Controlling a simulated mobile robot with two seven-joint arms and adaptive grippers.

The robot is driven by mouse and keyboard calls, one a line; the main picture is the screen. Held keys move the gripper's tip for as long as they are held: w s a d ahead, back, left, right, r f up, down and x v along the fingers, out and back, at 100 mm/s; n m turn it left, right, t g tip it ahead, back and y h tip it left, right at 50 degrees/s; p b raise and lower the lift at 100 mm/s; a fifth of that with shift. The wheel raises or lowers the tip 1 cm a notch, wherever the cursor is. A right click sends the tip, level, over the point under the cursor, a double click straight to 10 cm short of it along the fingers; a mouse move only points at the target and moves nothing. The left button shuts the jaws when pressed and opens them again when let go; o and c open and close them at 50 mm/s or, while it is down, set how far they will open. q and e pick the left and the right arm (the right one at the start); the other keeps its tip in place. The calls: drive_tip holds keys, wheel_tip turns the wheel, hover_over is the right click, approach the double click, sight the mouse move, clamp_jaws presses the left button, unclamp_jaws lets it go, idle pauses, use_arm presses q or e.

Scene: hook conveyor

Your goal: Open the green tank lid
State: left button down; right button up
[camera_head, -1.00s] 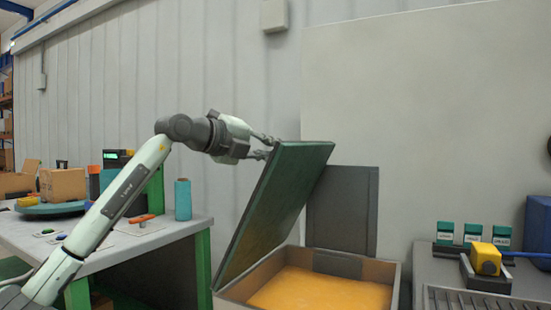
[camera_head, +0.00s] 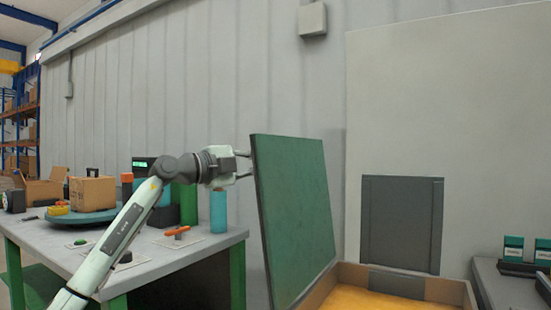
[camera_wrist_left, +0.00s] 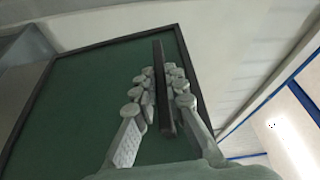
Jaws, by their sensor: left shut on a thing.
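The green tank lid (camera_head: 295,215) stands nearly upright along the left side of the open tank (camera_head: 455,287), whose inside is orange-yellow. My left gripper (camera_head: 246,166) is at the lid's left side, near its top. In the left wrist view my left gripper (camera_wrist_left: 160,95) is shut on the lid's dark bar handle (camera_wrist_left: 162,75), with fingers on both sides of it. The green lid face (camera_wrist_left: 80,100) with its dark border fills much of that view. The handle is hidden in the head view. My right gripper is not in view.
A work table (camera_head: 205,248) on the left carries a cardboard box (camera_head: 92,193), a blue-green cylinder (camera_head: 218,211) and an orange-handled tool (camera_head: 177,231). A dark grey panel (camera_head: 402,224) stands behind the tank. Another table (camera_head: 490,285) is at the right edge.

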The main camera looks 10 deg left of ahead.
use_arm(q)
drive_tip(key=shift+w+a+f+n, duration=0.15)
drive_tip(key=shift+w+a+n, duration=0.05)
drive_tip(key=shift+a, duration=0.3)
drive_tip(key=shift+w+a+f+n, duration=0.15)
drive_tip(key=shift+a+n, duration=0.05)
drive_tip(key=shift+a, duration=0.3)
drive_tip(key=c, duration=1.6)
unclamp_jaws()
drive_tip(key=shift+f, duration=0.1)
drive_tip(key=shift+o, duration=0.2)
drive_tip(key=v, duration=1.2)
drive_tip(key=shift+f, duration=0.15)
